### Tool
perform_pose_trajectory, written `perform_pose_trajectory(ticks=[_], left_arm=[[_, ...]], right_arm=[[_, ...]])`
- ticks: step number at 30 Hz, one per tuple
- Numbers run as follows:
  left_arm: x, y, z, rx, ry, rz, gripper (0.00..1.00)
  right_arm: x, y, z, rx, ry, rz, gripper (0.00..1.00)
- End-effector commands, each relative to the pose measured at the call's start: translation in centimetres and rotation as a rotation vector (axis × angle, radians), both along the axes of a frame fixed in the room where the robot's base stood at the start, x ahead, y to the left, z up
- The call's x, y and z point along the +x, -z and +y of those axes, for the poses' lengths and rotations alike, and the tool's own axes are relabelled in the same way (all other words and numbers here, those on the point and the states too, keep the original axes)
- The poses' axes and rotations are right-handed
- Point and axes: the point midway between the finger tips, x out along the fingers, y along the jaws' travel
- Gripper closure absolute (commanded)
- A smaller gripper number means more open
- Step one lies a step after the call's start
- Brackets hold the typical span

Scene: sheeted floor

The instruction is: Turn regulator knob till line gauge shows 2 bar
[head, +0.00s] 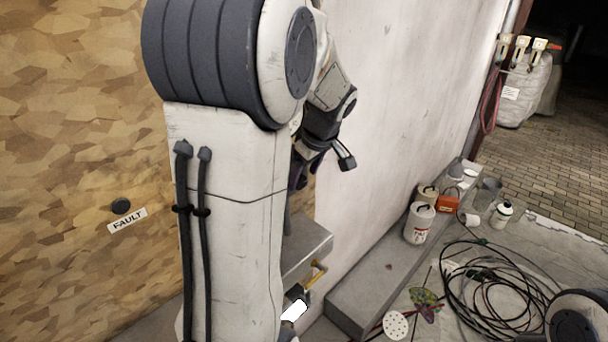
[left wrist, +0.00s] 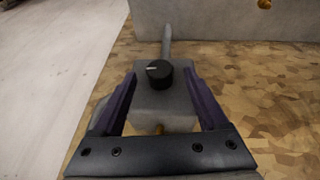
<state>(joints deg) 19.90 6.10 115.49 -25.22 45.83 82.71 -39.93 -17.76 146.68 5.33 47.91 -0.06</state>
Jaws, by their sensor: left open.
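The regulator knob (left wrist: 159,73) is black and round with a pale pointer line, and sits on a grey block (left wrist: 166,108) with a pipe running away from it. In the left wrist view my left gripper (left wrist: 158,76) is open. Its two purple fingers lie on either side of the block and knob, with gaps visible; I see no grip. In the head view the left gripper (head: 320,166) is partly hidden behind my own arm, and the knob is hidden. I cannot make out a line gauge in either view. My right gripper is not in view.
A FAULT label (head: 127,221) sits below a black round fitting (head: 121,205) on the patterned board. A grey ledge along the wall carries a white canister (head: 419,224) and other containers. A coiled black cable (head: 490,290) lies on the sheeted floor.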

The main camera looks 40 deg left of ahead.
Motion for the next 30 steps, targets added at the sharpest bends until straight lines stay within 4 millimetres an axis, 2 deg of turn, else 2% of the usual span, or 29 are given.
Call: perform_pose_trajectory(ticks=[6, 15, 16, 20, 21, 22, 30], left_arm=[[0.3, 2.0, 0.8, 0.000, 0.000, 0.001, 0.24], [0.3, 2.3, 0.9, 0.000, -0.001, -0.001, 0.24], [0.3, 2.3, 0.9, 0.000, -0.001, -0.001, 0.28], [0.3, 2.3, 0.9, 0.000, -0.001, -0.001, 0.77], [0.3, 2.3, 0.9, 0.000, -0.001, -0.001, 0.93], [0.3, 2.3, 0.9, 0.000, -0.001, -0.001, 1.00], [0.6, 2.4, 0.9, 0.007, 0.002, 0.082, 1.00]], right_arm=[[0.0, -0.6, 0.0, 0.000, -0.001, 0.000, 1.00], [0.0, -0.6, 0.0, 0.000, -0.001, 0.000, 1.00], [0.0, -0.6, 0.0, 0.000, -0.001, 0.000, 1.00], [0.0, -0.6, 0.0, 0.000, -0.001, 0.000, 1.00], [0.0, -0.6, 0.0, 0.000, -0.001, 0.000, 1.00], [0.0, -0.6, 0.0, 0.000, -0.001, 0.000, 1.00], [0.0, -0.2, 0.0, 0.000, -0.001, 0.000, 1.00]])
